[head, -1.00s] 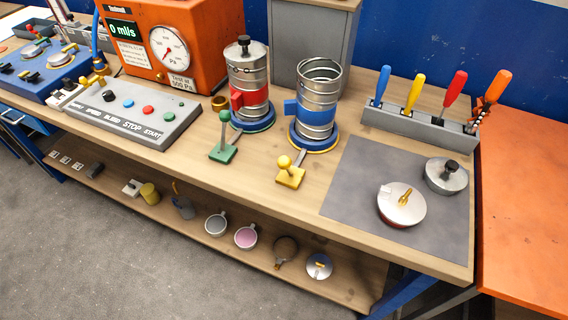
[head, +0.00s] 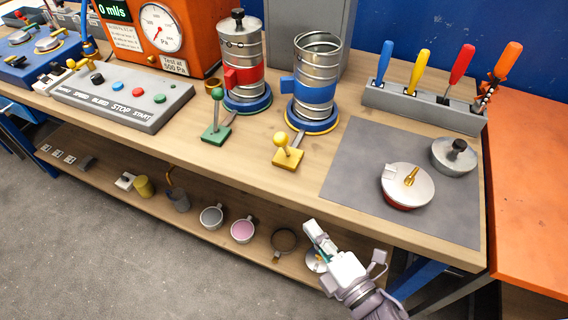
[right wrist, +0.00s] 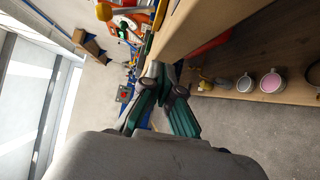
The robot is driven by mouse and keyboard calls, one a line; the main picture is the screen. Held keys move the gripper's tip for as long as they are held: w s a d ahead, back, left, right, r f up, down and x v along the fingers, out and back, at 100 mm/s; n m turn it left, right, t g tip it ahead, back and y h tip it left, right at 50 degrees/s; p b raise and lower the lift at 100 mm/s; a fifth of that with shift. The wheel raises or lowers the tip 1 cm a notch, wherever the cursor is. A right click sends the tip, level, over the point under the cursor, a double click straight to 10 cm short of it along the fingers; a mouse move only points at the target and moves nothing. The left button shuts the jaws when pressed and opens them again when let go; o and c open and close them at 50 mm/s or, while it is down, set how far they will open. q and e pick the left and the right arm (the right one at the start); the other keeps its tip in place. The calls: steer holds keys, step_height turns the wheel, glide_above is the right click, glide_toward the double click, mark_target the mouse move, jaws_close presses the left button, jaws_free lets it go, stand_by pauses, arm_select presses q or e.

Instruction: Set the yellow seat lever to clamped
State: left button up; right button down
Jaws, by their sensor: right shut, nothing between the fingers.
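The yellow seat lever (head: 285,151) stands on the bench top in the head view, a ball knob on a square yellow base. A bar links it to the round blue seat with a yellow rim (head: 312,121), which holds an open-topped spiral duct piece with a blue band (head: 314,88). My right gripper (head: 314,232) is in front of the bench, below and to the right of the lever, clear of it. It is shut and empty. Its shut fingers also show in the right wrist view (right wrist: 158,82). My left gripper is not in view.
A green lever (head: 215,127) stands left of the yellow one, by the red-banded duct (head: 241,70). A grey mat (head: 400,221) with a lidded part (head: 407,186) lies to the right. A lower shelf holds cups (head: 242,230).

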mark_target(284, 145)
step_height(284, 145, up, 8)
steer(key=s+a+n+t+y, duration=0.1)
steer(key=n, duration=0.1)
steer(key=shift+s+a+f+n+y, duration=0.15)
steer(key=shift+s+a+n+y, duration=0.15)
steer(key=shift+y, duration=0.1)
steer(key=shift+w, duration=0.15)
steer(key=p+x, duration=0.1)
steer(key=x, duration=0.3)
steer(key=d+p+x, duration=0.1)
steer(key=p+x, duration=0.1)
steer(key=x, duration=0.2)
steer(key=w+p+x, duration=0.1)
steer(key=x, duration=0.3)
steer(key=shift+d+r, duration=0.3)
steer(key=shift+d, duration=0.05)
steer(key=shift+w+d+p, duration=0.2)
steer(key=shift+w+p, duration=0.1)
steer(key=shift+w, duration=0.2)
